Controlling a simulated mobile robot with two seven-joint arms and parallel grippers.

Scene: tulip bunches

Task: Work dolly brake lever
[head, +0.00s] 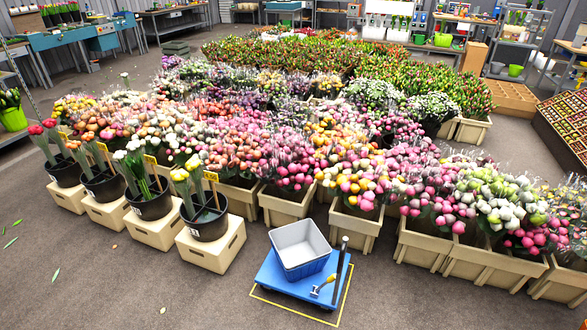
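A blue dolly (275,276) stands low on the floor at the bottom centre of the head view, inside a yellow outline. A grey and blue crate (318,268) sits on it and looks empty. A dark upright post (341,264) with a pale top rises at the dolly's right side. A small lever with yellow and pale parts (323,286), likely the brake lever, is at the dolly's front right, tilted up to the right. Its exact setting is too small to tell. Neither of my grippers is in view.
Several black buckets of tulips (206,222) stand on wooden boxes (213,252) to the left of the dolly. Wooden crates of flowers (355,225) fill the floor behind and to the right. The floor (130,290) at the front left is clear except for scattered leaves.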

